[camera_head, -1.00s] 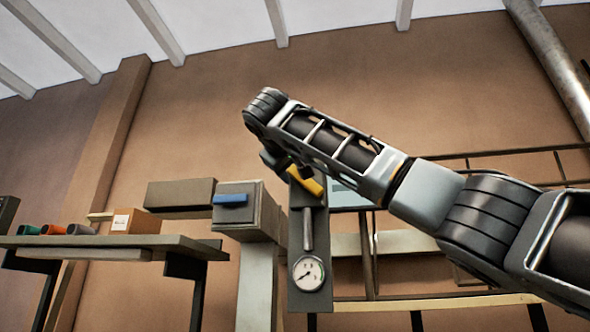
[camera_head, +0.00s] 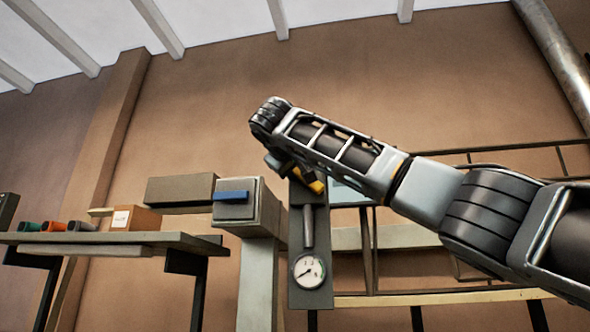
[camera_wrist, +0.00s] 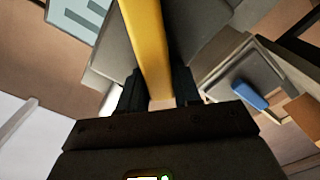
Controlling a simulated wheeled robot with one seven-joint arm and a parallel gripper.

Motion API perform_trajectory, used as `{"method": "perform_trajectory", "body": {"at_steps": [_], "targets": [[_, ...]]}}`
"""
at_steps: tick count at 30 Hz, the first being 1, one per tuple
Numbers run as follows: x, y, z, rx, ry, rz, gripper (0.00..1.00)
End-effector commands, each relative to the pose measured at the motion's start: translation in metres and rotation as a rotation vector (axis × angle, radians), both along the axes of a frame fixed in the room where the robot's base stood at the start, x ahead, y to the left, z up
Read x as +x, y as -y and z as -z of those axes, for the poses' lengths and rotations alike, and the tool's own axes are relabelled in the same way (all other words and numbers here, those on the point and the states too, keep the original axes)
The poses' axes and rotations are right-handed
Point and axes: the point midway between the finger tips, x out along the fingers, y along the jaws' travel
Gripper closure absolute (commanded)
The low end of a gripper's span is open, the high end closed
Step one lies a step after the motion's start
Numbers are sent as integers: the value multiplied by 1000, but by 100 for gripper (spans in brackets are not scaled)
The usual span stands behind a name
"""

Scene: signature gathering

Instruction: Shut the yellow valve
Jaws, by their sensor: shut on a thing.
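The yellow valve handle (camera_head: 317,186) sits at the top of a grey panel (camera_head: 310,286) that also carries a vertical pipe and a round gauge (camera_head: 308,271). Most of the handle is hidden behind my arm in the head view. In the wrist view the yellow handle (camera_wrist: 148,45) runs from the top edge down between the fingers. My gripper (camera_wrist: 160,95) is shut on the handle. In the head view my gripper (camera_head: 292,172) is partly hidden by my own arm.
A grey box with a blue handle (camera_head: 231,197) stands on a post left of the panel. It also shows in the wrist view (camera_wrist: 249,96). Further left, a shelf (camera_head: 110,238) holds a cardboard box (camera_head: 135,218) and several coloured cylinders. A railing stands behind, at right.

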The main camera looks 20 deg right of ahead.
Motion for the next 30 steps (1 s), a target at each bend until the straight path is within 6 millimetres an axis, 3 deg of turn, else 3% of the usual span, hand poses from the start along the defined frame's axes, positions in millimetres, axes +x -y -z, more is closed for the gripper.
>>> {"method": "perform_trajectory", "body": {"at_steps": [4, 14, 30], "targets": [[0, 0, 0, 0, -1, -1, 98], [1, -2, 2, -47, -34, -1, 98], [6, -8, 15, -393, -262, -1, 98]]}}
